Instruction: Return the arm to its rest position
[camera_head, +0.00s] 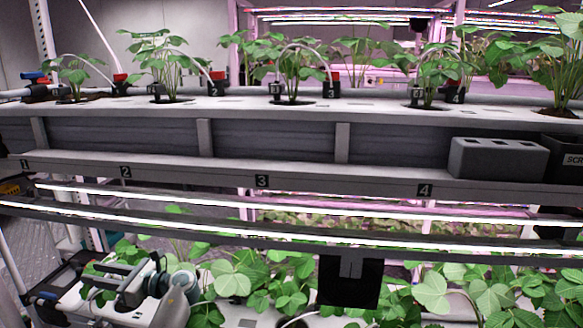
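My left arm comes in at the lower left, below the rack's light bars. My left gripper (108,280) is low there, among or in front of green strawberry leaves (232,278). Its fingers are small and partly mixed with the leaves, so I cannot tell whether it is open or shut. I see no object clearly held in it. My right gripper is not in view.
An upper white trough (235,108) holds several plants with black and red clips. A shelf edge (310,178) is numbered 1 to 4. A grey block with slots (497,157) stands at right. Two lit bars (300,232) cross above the lower plants.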

